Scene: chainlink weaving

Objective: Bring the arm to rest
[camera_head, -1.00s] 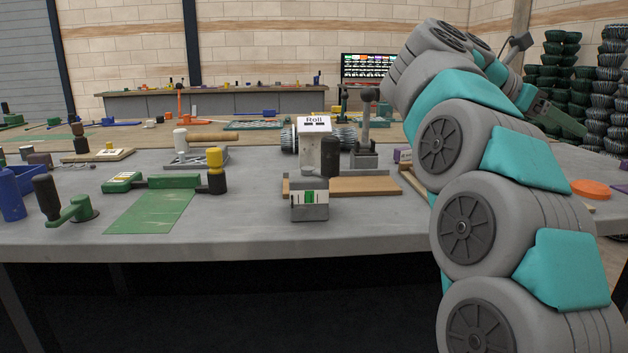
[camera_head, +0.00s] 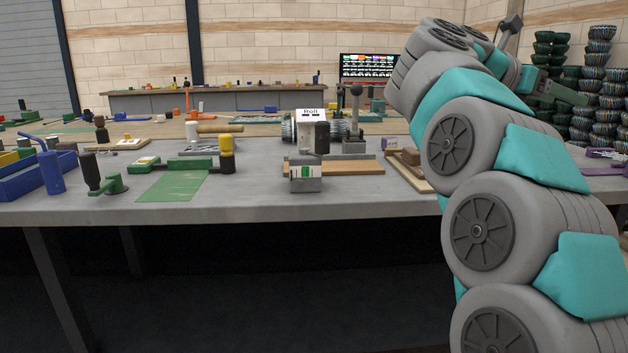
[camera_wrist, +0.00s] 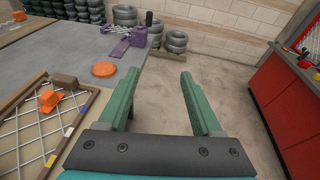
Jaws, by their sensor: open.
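My arm rises on the right side of the head view, its grey and teal links bent over at the top. My gripper (camera_wrist: 156,95) shows in the wrist view with two green fingers spread apart and nothing between them. Bare floor lies beyond the fingertips. In the head view the green fingers (camera_head: 556,90) point right, above and beyond the right part of the workbench, in front of the stacked coils. The gripper touches nothing that I can see.
The grey workbench (camera_head: 258,208) holds several tools. In the wrist view a wire lattice board (camera_wrist: 38,128), an orange disc (camera_wrist: 103,69) and a purple tool (camera_wrist: 128,40) lie left of the fingers. A red cabinet (camera_wrist: 285,105) stands right. Floor between is clear.

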